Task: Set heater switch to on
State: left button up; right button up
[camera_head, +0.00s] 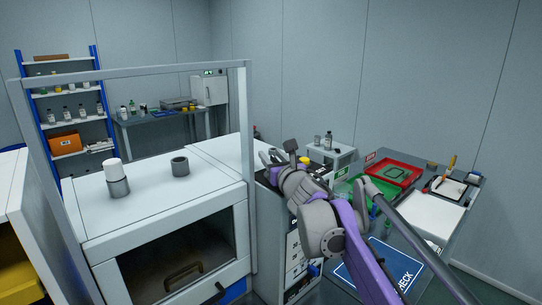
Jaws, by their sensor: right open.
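My right arm comes in from the lower right in purple and grey. Its gripper (272,158) is open, with nothing seen between its fingers, over the top of a narrow white cabinet. That cabinet's front panel (293,254) carries small dark and coloured marks. The arm hides part of the cabinet. I cannot make out the heater switch or its position; it is too small or hidden. My left gripper is not in view.
A white enclosure (107,222) with a dark open front stands at left, with a white-capped container (114,177) and a grey cup (180,166) on top. At right, a workbench holds a red tray (411,178) and a white board (425,217). Shelving (70,96) stands behind.

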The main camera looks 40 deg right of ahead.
jog(key=v, duration=1)
